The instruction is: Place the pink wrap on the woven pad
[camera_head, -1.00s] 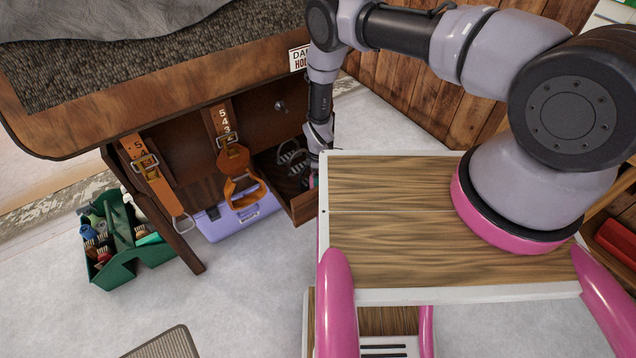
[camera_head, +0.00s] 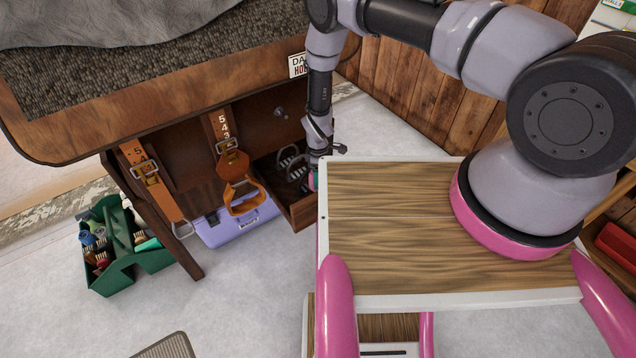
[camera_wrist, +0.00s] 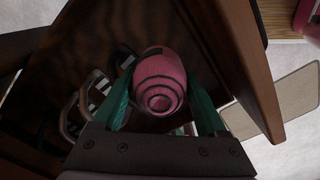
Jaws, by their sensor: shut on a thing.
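The pink wrap (camera_wrist: 160,68) is a rolled bundle with dark spiral rings on its end. In the wrist view it sits between the teal fingers of my gripper (camera_wrist: 161,84), which is shut on it. The wrap is over or inside the open drawer; its exact height is unclear. In the head view my gripper (camera_head: 315,180) is mostly hidden behind my own body top and the drawer. A flat beige-grey pad with a dark border, seemingly the woven pad (camera_head: 168,347), lies on the floor at the bottom edge; it also shows right in the wrist view (camera_wrist: 287,100).
The wooden drawer (camera_head: 300,212) holds metal stirrups (camera_wrist: 72,115) left of the wrap. Its wall (camera_wrist: 248,70) stands close right of my gripper. Hanging straps (camera_head: 240,180), a lilac box (camera_head: 235,228) and a green tote (camera_head: 125,262) are nearby. The floor between tote and pad is clear.

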